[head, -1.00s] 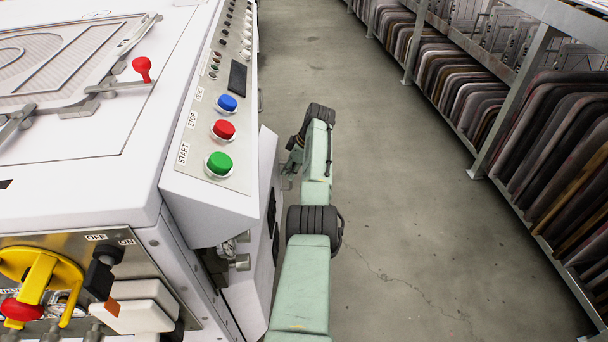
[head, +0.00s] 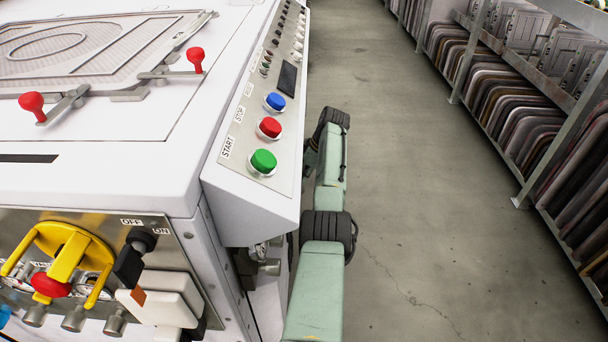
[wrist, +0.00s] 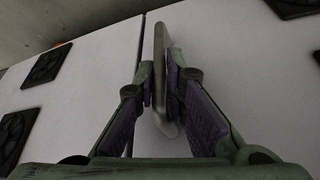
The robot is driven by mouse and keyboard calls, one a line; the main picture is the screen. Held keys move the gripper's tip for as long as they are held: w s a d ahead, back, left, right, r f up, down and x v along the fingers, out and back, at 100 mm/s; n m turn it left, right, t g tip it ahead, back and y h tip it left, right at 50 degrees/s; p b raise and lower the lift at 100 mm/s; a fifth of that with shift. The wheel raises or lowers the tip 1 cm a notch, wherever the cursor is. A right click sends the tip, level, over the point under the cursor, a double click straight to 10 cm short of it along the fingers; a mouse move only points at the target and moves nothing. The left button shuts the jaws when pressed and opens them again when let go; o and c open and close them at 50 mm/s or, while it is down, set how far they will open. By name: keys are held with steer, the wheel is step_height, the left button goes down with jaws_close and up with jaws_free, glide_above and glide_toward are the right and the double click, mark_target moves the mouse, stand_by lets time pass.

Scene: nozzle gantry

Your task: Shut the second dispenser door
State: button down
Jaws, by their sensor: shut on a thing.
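In the wrist view, my gripper (wrist: 162,88) is shut on a grey metal handle (wrist: 160,50), with one finger on each side. The handle stands out from a white door panel (wrist: 235,65). A thin dark seam just left of it separates this panel from another white panel (wrist: 90,85). I cannot tell from these frames which dispenser door this is, or how far it stands open. In the head view, my arm reaches along the right side of the white machine, and the control panel side hides my gripper and the handle.
The white machine (head: 110,170) fills the left, with a sloped control panel (head: 262,130) bearing blue, red and green buttons. A yellow rotary switch (head: 68,255) is on its front. Free concrete floor (head: 410,180) lies right of my arm, up to a storage rack (head: 530,165).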

steer(key=shift+w+a+r, duration=0.2)
steer(key=shift+a, duration=0.15)
steer(key=c, duration=1.7)
jaws_free()
steer(key=shift+a, duration=0.15)
steer(key=v, duration=1.1)
steer(key=shift+s+d+r, duration=0.25)
steer(key=shift+d, duration=0.2)
